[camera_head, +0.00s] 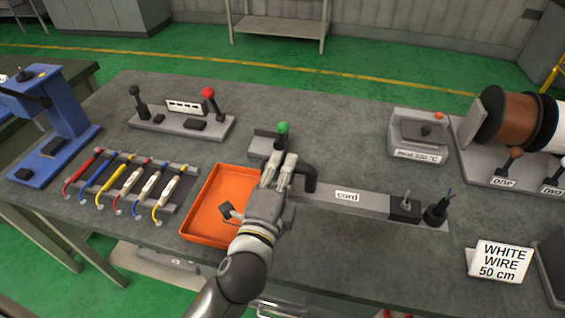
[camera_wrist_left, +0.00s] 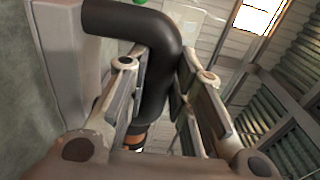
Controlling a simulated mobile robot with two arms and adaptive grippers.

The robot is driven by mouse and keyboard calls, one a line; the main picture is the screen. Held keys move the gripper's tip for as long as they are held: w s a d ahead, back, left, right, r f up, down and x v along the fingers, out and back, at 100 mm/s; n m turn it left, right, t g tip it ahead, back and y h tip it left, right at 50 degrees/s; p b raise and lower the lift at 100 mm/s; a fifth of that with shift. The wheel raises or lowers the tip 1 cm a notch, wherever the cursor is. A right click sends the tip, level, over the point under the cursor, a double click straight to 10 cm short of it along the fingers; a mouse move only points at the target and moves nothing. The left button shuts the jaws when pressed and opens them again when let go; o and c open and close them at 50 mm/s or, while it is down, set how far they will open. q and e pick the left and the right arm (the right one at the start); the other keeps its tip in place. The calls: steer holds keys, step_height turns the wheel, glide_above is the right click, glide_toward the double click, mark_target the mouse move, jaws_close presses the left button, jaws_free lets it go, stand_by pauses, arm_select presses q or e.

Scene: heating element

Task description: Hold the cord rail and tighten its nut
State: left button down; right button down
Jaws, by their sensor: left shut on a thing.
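The cord rail (camera_head: 345,196) is a long grey bar labelled "cord" on the table, right of my left gripper (camera_head: 280,166). A black bent handle (camera_head: 309,176) rises from the rail's left end. In the left wrist view the black bent handle (camera_wrist_left: 158,85) passes between the fingers of my left gripper (camera_wrist_left: 165,85), which is shut on it. A dark block (camera_head: 405,207) with a small upright piece is at the rail's right end, beside a black holder with wires (camera_head: 437,211). I cannot tell which part is the nut. My right gripper is not in view.
An orange tray (camera_head: 194,222) lies under and left of my left arm. A green-knobbed lever (camera_head: 283,128) stands just behind the gripper. Several coloured cables (camera_head: 128,187) lie in a rack at left. A heater box (camera_head: 418,137), wire spools (camera_head: 507,116) and a sign (camera_head: 499,261) are at right.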

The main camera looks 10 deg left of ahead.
arm_select(q)
steer(key=shift+f, duration=3.4)
